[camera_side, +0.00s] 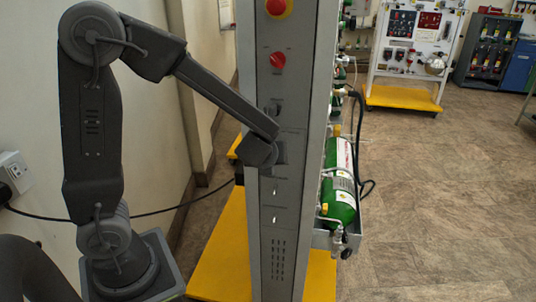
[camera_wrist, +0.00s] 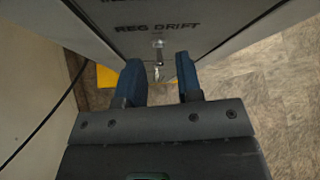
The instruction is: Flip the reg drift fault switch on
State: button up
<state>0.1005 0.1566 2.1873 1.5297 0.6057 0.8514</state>
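The reg drift switch (camera_wrist: 158,46) is a small metal toggle on the grey panel, below the printed label "REG DRIFT" (camera_wrist: 158,27) in the wrist view. Its lever appears to point down toward my gripper. My gripper (camera_wrist: 160,78) is open, with its two blue fingers apart and the lever in line with the gap between them. I see no clear contact. In the side view my gripper (camera_side: 281,152) is close to the narrow face of the panel (camera_side: 262,240); its fingers are hard to make out there, and I cannot tell whether it covers the switch.
Below my gripper, two small toggles (camera_side: 275,191) show on the panel. A red knob (camera_side: 277,60) and a red button on yellow (camera_side: 277,7) sit higher. A green cylinder (camera_side: 340,180) hangs on the right side. The yellow base (camera_side: 222,262) spreads around the panel's foot.

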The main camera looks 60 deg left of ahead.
jog(key=v, duration=1.3)
jog(key=shift+s+r, duration=0.1)
jog(key=shift+r, duration=0.05)
jog(key=s+d+r+n+g+h, duration=0.1)
jog(key=s+n, duration=0.4)
jog(key=n, duration=0.7)
jog(key=s+d+r+n+g+h, duration=0.1)
jog(key=s+d+n+h, duration=0.2)
jog(key=n, duration=1)
jog(key=s+h, duration=0.2)
jog(key=s, duration=0.1)
jog(key=shift+g+h, duration=0.4)
jog(key=shift+o, duration=0.4)
